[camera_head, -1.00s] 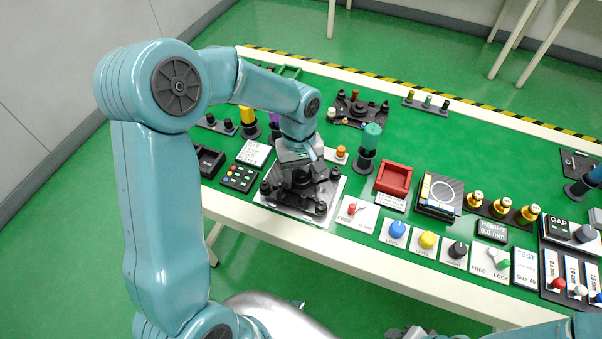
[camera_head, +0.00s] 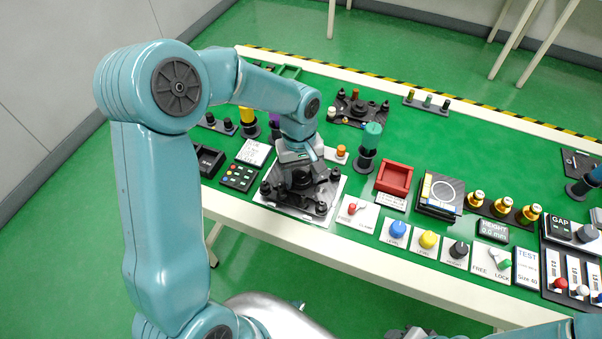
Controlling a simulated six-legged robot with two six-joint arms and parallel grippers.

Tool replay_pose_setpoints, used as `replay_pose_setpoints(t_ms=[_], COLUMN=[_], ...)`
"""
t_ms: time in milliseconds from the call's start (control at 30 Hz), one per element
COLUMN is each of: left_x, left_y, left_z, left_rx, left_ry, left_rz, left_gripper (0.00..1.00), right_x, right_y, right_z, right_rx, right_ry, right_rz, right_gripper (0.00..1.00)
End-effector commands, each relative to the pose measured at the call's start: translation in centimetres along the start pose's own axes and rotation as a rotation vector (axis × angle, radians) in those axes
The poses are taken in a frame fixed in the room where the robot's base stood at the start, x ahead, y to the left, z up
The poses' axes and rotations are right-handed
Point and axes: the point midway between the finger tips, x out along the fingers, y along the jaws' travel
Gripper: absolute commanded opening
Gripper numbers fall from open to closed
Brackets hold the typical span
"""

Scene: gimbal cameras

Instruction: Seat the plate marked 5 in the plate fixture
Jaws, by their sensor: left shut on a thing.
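The plate fixture (camera_head: 321,208) is a dark base with black knobs at its corners, on a white board (camera_head: 335,197) near the front edge of the bench. My left gripper (camera_head: 300,183) points down over the middle of the fixture and is shut on a dark plate. The gripper and wrist hide most of this plate, and no number on it can be read. I cannot tell whether the plate rests fully in the fixture. A red-knobbed clamp switch (camera_head: 354,209) is just right of the fixture. My right gripper is not in view.
A teal-topped post (camera_head: 367,150) and a red tray (camera_head: 394,177) stand right of the fixture. A button panel (camera_head: 239,177) is on its left. Another dark stand with knobs (camera_head: 357,110) is behind. Open green bench lies at the back right.

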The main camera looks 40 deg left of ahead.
Motion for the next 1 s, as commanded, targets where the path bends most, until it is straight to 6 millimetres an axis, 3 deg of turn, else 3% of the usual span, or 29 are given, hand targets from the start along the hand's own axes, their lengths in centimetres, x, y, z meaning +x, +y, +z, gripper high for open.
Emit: replay_pose_setpoints(t_ms=[700, 733, 800, 1000], left_x=[1.9, 1.8, 1.7, 1.7], left_y=[0.0, 0.0, 0.0, 0.0], left_z=[-0.3, -0.2, -0.2, -0.2], left_rx=[-0.001, 0.0, 0.0, 0.0], left_ry=[0.0, 0.0, 0.0, 0.0], left_rz=[0.0, 0.0, 0.0, 0.0], left_gripper=[0.14, 0.64, 0.84, 0.84], right_x=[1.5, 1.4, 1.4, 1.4], right_y=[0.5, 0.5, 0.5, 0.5], right_z=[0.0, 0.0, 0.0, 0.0], right_rx=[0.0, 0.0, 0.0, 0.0], right_ry=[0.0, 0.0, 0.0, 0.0], right_rz=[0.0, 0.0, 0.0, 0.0], right_gripper=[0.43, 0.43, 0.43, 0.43])
